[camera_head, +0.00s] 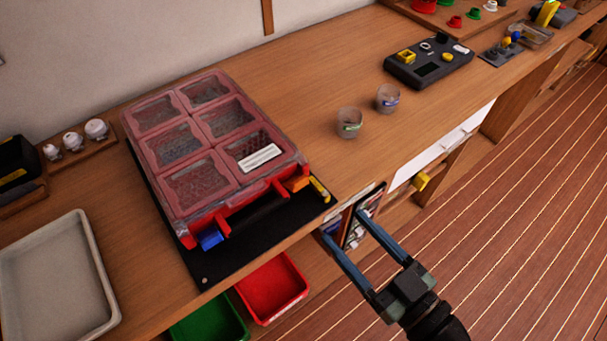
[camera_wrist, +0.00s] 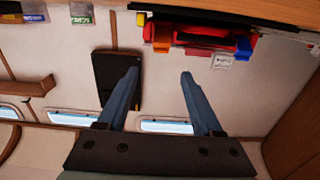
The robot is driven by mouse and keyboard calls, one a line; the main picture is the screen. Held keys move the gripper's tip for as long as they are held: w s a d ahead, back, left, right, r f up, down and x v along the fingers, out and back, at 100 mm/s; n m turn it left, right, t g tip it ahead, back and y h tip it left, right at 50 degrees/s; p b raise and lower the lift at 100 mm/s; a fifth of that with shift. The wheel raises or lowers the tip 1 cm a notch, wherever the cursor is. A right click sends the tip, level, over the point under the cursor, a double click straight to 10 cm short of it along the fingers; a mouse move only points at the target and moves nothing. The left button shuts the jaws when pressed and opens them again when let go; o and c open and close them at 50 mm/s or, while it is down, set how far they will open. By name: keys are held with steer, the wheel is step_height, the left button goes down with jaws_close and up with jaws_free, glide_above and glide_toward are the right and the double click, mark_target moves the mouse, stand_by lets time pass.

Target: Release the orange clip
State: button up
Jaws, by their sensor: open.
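A red case (camera_head: 228,219) with a clear lid over several compartments lies on a black mat (camera_head: 255,239) at the table's front. The orange clip (camera_head: 296,184) is at the right end of its front side, and a blue clip (camera_head: 210,239) is at the left end. In the wrist view the orange clip (camera_wrist: 161,38) shows beyond the left fingertip and the blue clip (camera_wrist: 243,46) is to the right. I cannot tell whether the orange clip is fastened. My gripper (camera_head: 343,228) is open and empty, off the table's front edge, apart from the clip and to its lower right.
A yellow piece (camera_head: 320,189) lies beside the orange clip. Two clear cups (camera_head: 349,122) (camera_head: 388,98) stand to the right. A grey tray (camera_head: 100,280) is at the left. Red (camera_head: 273,288) and green (camera_head: 210,318) bins sit below the table edge. The table's middle is mostly clear.

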mark_target(302, 182)
steer(key=p+x, duration=0.3)
steer(key=x, duration=0.9)
steer(key=shift+w+a+r, duration=0.1)
steer(key=shift+w+a, duration=0.15)
steer(key=shift+a, duration=0.05)
jaws_close()
